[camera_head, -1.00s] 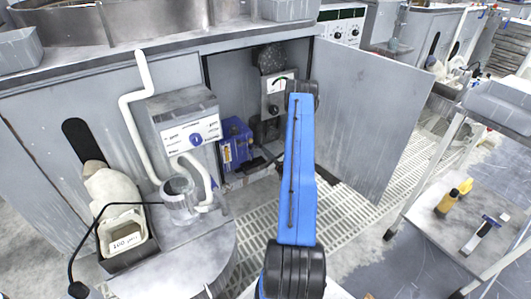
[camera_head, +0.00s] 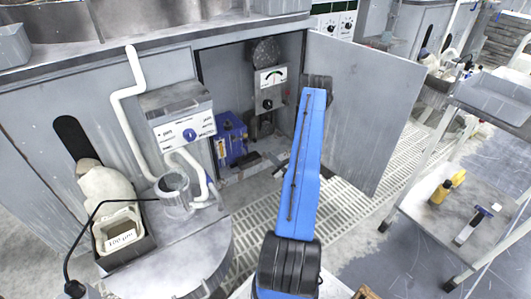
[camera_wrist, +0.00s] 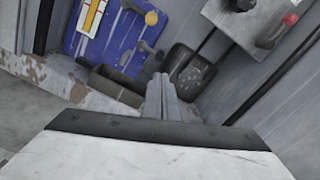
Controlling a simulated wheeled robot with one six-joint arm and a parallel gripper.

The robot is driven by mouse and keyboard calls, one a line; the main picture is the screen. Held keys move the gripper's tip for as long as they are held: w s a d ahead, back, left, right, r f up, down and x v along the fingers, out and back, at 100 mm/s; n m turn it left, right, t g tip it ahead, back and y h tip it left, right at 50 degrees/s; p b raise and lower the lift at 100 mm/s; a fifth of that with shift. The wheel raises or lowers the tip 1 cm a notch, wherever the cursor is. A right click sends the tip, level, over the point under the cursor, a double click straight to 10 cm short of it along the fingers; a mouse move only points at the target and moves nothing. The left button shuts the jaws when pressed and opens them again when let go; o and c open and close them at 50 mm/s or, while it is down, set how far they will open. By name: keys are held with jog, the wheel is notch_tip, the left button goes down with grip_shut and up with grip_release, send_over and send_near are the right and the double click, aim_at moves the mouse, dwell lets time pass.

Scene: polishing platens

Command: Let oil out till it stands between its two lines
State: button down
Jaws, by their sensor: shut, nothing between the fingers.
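The blue oil tank (camera_head: 230,138) stands inside the open cabinet, and it fills the upper left of the wrist view (camera_wrist: 112,42). A white-and-yellow gauge strip (camera_wrist: 92,16) with reddish marks is on its front. The oil level and the two lines are too small to read. A yellow round knob (camera_wrist: 151,18) is near the tank's upper right, with small metal fittings below it. A dark open tray (camera_wrist: 117,86) sits below the tank. My gripper (camera_wrist: 161,82) is shut and empty, just right of the tray and apart from the knob.
A grey box with a dial (camera_head: 270,82) hangs inside the cabinet; its black switch and red button (camera_wrist: 290,20) show in the wrist view. The open cabinet door (camera_head: 362,115) stands to the right. A trolley (camera_head: 450,200) stands farther right. Grated floor lies before the cabinet.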

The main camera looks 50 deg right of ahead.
jog(key=v, duration=0.5)
jog(key=shift+s, duration=0.2)
jog(key=c, duration=2.4)
grip_release()
jog(key=shift+s+a, duration=0.15)
jog(key=shift+s, duration=0.1)
jog(key=shift+c, duration=0.2)
jog(key=o, duration=0.5)
jog(key=shift+s, duration=0.15)
jog(key=o, duration=0.5)
jog(key=shift+m, duration=0.3)
jog(key=shift+o, duration=1.2)
jog(key=shift+r+m, duration=0.15)
jog(key=shift+m, duration=0.35)
jog(key=m+y, duration=0.1)
jog(key=m, duration=0.6)
send_near(255, 141)
jog(key=w, duration=0.3)
jog(key=w+d, duration=0.1)
jog(key=w, duration=0.5)
jog(key=shift+d, duration=0.25)
